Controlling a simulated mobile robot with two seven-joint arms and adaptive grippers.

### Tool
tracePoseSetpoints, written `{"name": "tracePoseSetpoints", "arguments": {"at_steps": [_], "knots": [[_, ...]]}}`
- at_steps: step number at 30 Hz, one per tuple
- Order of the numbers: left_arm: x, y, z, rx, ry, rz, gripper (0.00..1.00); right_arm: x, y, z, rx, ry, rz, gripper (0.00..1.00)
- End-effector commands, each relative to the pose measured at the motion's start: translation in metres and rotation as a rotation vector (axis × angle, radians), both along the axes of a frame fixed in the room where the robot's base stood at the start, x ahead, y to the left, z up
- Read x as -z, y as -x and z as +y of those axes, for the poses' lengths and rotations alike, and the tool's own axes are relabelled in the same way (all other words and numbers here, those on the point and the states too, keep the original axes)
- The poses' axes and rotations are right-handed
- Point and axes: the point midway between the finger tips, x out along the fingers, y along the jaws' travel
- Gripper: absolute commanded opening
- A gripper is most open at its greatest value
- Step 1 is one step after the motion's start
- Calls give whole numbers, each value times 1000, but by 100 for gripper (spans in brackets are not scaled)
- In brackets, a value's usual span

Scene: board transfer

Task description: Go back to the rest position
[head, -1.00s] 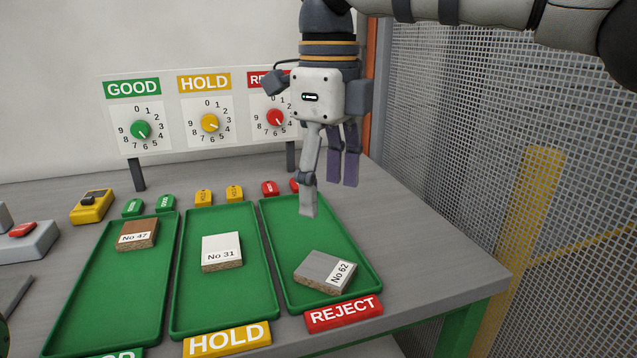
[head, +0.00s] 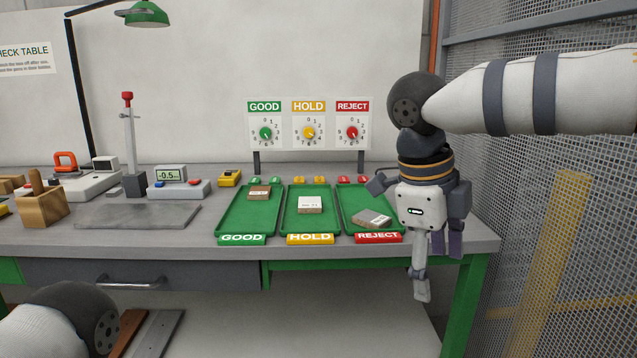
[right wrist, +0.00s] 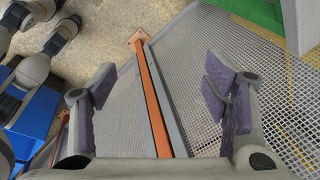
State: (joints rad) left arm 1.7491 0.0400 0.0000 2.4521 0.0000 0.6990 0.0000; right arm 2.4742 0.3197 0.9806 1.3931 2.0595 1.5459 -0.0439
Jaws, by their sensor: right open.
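My right gripper (head: 438,268) hangs in front of the right end of the table, open and empty. In the right wrist view its two purple-padded fingers (right wrist: 163,90) stand wide apart with nothing between them. Only a rounded part of my left arm shows at the lower left of the head view; the left gripper is out of the picture. A brown block (head: 259,192) lies in the GOOD tray (head: 238,222). A white-topped block (head: 310,205) lies in the HOLD tray (head: 308,229). A grey block (head: 371,218) lies in the REJECT tray (head: 350,201).
A mesh fence (head: 550,215) stands close on the right. The dial panel (head: 309,125) stands behind the trays. Left on the table (head: 170,240) are a gauge stand (head: 131,150), a display box (head: 178,186) and a wooden holder (head: 40,205).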

Motion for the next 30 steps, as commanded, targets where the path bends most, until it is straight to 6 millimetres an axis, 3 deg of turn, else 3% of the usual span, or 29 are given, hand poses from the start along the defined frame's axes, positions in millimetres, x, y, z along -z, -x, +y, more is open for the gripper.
{"name": "tracePoseSetpoints", "arguments": {"at_steps": [1,5,8,9,11,12,14,15,18,22,25,30], "knots": [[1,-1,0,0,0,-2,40,33,-6,-15,-47,97,-5,69],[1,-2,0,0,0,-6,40,125,-16,-54,-320,382,-39,69],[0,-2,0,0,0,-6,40,214,0,-70,-727,540,-21,69],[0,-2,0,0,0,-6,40,249,18,-69,-913,557,4,69],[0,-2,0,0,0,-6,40,294,54,-65,-1175,534,49,69],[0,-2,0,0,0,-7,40,320,84,-62,-1334,493,85,69],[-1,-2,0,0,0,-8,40,351,134,-57,-1546,404,144,69],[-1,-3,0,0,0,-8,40,366,171,-56,-1674,329,186,69],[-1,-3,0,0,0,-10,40,386,260,-55,-1927,118,283,69],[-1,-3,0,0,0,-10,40,383,347,-59,-2120,-125,373,69],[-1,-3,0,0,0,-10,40,377,382,-62,-2188,-234,407,69],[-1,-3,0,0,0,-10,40,374,394,-62,-2212,-275,418,69]]}}
